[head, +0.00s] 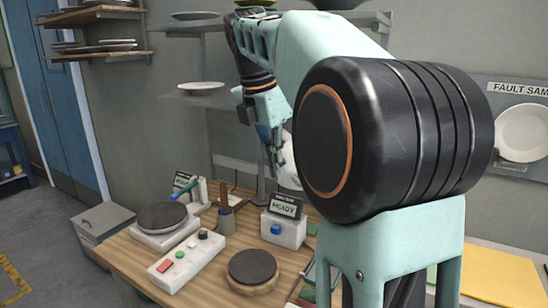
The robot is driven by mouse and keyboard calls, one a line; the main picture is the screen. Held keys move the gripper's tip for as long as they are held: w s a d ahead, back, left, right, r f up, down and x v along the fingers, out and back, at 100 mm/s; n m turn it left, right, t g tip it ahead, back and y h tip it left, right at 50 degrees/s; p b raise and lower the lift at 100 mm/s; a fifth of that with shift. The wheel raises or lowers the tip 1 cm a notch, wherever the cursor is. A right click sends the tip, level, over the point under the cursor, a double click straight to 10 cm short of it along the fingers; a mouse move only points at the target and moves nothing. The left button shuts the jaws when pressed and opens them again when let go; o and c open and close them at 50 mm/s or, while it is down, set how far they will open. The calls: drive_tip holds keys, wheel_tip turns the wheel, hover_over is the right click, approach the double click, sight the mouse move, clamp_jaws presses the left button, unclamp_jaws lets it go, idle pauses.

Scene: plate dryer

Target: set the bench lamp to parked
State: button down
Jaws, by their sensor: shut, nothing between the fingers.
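A white rounded thing (290,172), which may be the bench lamp's head, shows at the back of the bench. It is largely hidden behind my arm, so its pose cannot be read. A thin grey upright post stands behind my gripper, and I cannot tell whether it belongs to the lamp. My gripper (276,165) points down just left of the white thing, with its fingers shut and empty. I cannot tell whether it touches the white thing.
The wooden bench (205,285) holds a button box (186,262), a dark round pad (253,267), a turntable (162,217), a tool cup (226,222) and a box with a "READY" sign (284,206). Shelves with plates hang above. My arm hides much of the bench's right side.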

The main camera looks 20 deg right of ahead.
drive_tip(key=w+d+f, duration=0.1)
drive_tip(key=d+f, duration=0.3)
drive_tip(key=shift+w+d+f, duration=0.15)
drive_tip(key=shift+w+d, duration=0.15)
drive_tip(key=shift+w, duration=0.05)
